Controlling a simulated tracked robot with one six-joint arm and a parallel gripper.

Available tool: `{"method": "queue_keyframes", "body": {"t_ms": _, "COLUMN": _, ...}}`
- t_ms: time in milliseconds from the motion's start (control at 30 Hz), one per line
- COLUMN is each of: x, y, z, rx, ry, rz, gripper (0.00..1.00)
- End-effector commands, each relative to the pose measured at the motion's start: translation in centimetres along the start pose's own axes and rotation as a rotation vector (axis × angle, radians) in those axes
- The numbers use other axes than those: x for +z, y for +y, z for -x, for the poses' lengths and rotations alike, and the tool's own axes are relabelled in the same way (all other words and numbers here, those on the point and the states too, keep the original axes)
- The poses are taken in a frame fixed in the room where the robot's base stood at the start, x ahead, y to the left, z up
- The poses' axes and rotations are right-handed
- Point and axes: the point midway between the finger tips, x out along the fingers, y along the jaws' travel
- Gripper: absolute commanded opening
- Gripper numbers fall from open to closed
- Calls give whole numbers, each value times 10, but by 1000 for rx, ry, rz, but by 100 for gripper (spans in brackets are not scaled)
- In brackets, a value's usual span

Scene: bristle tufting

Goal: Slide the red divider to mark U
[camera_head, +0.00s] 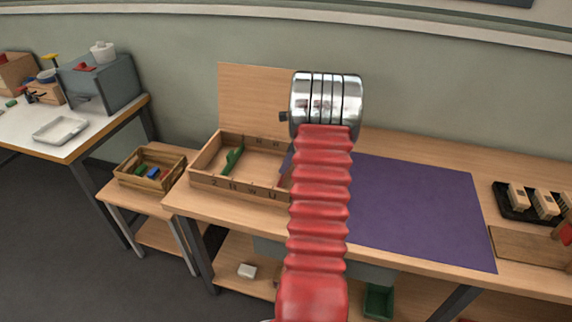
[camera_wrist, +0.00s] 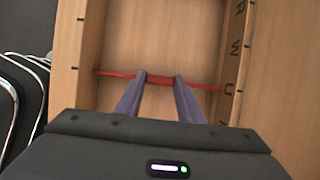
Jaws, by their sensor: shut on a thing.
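The red divider (camera_wrist: 115,73) spans a wooden tray from wall to wall in the wrist view. My gripper (camera_wrist: 161,80) is shut on the middle of the divider, one purple finger at each side of its raised red part. The divider's right end is close to the letter U (camera_wrist: 228,90) and its tick on the right wall, about level with them. The exact offset is too small to tell. In the head view, my red arm hides most of the divider and of the tray's right end.
The tray (camera_head: 232,186) stands on the workbench with a green divider (camera_head: 233,158) in its left part. A small crate (camera_head: 150,171) stands to the left. A purple mat (camera_head: 415,210) lies clear on the right. A black holder (camera_head: 510,211) with brushes is farther right.

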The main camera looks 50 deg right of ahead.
Motion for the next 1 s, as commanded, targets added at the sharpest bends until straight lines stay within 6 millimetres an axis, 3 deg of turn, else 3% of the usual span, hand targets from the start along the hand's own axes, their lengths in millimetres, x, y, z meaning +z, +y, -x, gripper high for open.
{"method": "queue_keyframes", "body": {"t_ms": 333, "x": -3, "y": 0, "z": 1, "rx": -2, "ry": 1, "rz": -7, "gripper": 0}}
{"method": "queue_keyframes", "body": {"t_ms": 367, "x": -3, "y": 0, "z": 1, "rx": -2, "ry": 1, "rz": -7, "gripper": 35}}
{"method": "queue_keyframes", "body": {"t_ms": 600, "x": -4, "y": -1, "z": 2, "rx": -3, "ry": 1, "rz": -9, "gripper": 52}}
{"method": "queue_keyframes", "body": {"t_ms": 1000, "x": -5, "y": -2, "z": 8, "rx": -5, "ry": 0, "rz": -10, "gripper": 53}}
